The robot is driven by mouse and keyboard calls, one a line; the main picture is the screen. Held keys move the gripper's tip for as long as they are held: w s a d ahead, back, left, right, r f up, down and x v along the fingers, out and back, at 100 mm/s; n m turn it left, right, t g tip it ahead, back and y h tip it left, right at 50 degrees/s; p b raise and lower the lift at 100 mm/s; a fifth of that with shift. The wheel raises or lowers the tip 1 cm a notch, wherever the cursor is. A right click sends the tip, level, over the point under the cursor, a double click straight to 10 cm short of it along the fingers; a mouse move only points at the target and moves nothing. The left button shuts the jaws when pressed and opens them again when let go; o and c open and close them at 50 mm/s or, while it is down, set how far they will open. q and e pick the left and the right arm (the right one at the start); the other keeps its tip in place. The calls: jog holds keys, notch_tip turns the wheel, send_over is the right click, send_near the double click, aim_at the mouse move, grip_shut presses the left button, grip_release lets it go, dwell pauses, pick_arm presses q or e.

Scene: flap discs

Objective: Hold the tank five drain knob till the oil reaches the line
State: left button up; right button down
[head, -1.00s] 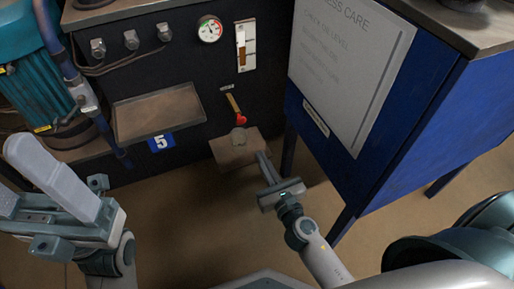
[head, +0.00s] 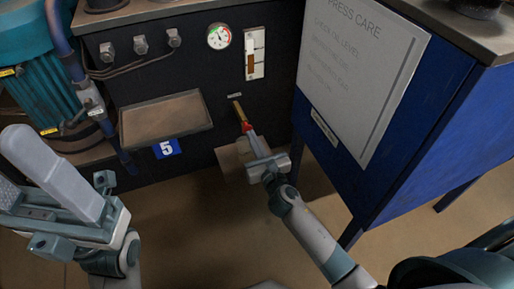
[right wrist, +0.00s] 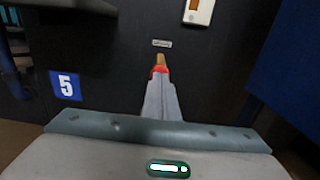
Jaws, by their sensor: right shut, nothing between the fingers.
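The number 5 plate (head: 167,149) is on the front of a black tank (head: 190,85). The drain knob is a red knob (head: 246,126) at the lower end of a slanted brass lever (head: 238,111). My right gripper (head: 249,130) is shut and empty, its fingertips right at the red knob and partly covering it; contact is unclear. In the right wrist view the red knob (right wrist: 159,70) shows just beyond the fingertips. The sight gauge (head: 254,53) has brown oil in its lower part; the line is too small to read. My left gripper (head: 40,185) is open and empty at lower left.
A brown block (head: 231,164) is on the floor below the knob. A shelf (head: 165,118) juts from the tank to the left. A blue cabinet (head: 445,120) with a care sign (head: 355,75) stands close on the right. A round dial (head: 219,37) sits beside the gauge.

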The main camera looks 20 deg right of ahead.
jog(key=shift+w, duration=0.3)
